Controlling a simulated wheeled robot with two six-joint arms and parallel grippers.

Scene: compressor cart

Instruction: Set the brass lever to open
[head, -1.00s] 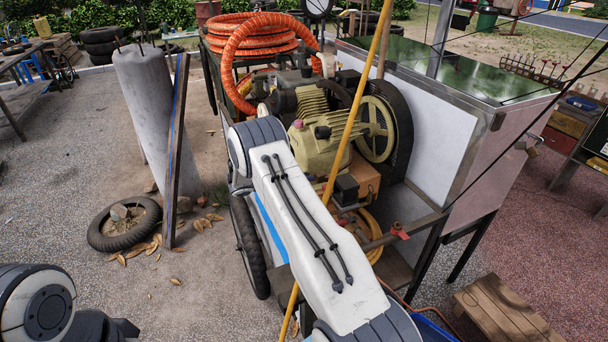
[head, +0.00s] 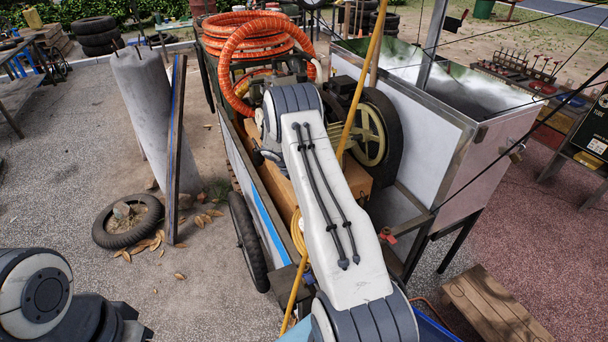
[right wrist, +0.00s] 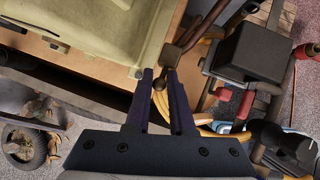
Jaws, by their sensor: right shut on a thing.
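In the right wrist view my right gripper (right wrist: 163,78) is shut on a small brown metal part beside the compressor's pale tank. This part looks like the brass lever (right wrist: 172,57). It has a squarish end at the fingertips and a dark round knob just below, between the fingers. A brown pipe or rod runs up and right from it. In the head view my right arm covers the lever and the right gripper. My left gripper is out of view; only part of my left arm shows at the lower left.
The compressor's belt wheel (head: 370,135) and an orange hose coil (head: 245,35) are on the cart. A red-handled valve (head: 388,236) sits at the cart's near right. A black box (right wrist: 246,62) and a yellow hose (right wrist: 205,48) are close to the right gripper. A wooden stool (head: 495,305) stands at right.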

